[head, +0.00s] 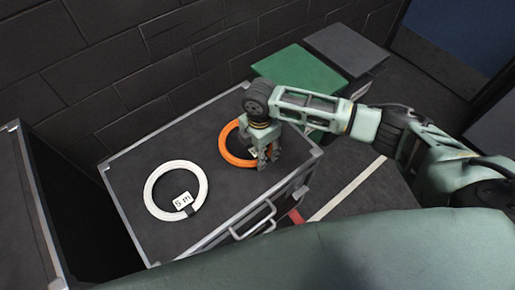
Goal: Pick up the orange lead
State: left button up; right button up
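The orange lead (225,145) is a coiled ring lying on the dark top of a flight case (220,208), towards its right end. My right gripper (265,160) points down over the right side of the coil and hides that part of it. Its fingers are around or just above the ring; I cannot tell whether they touch it or how far they are closed. A white coiled lead (149,190) with a "5 m" label (183,201) lies to the left on the same case. My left gripper is not in view.
A green box (300,68) and a dark grey lidded box (346,48) stand behind the case to the right. A black brick wall (110,60) runs along the back. Another dark case (22,215) stands at the left edge. The case top between the coils is clear.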

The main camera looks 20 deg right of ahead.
notch_tip(320, 180, up, 4)
jog(key=shift+w, duration=0.15)
jog(key=s+d+r, duration=0.6)
jog(key=s+d, duration=0.1)
jog(key=s, duration=0.2)
jog(key=shift+d+r, duration=0.35)
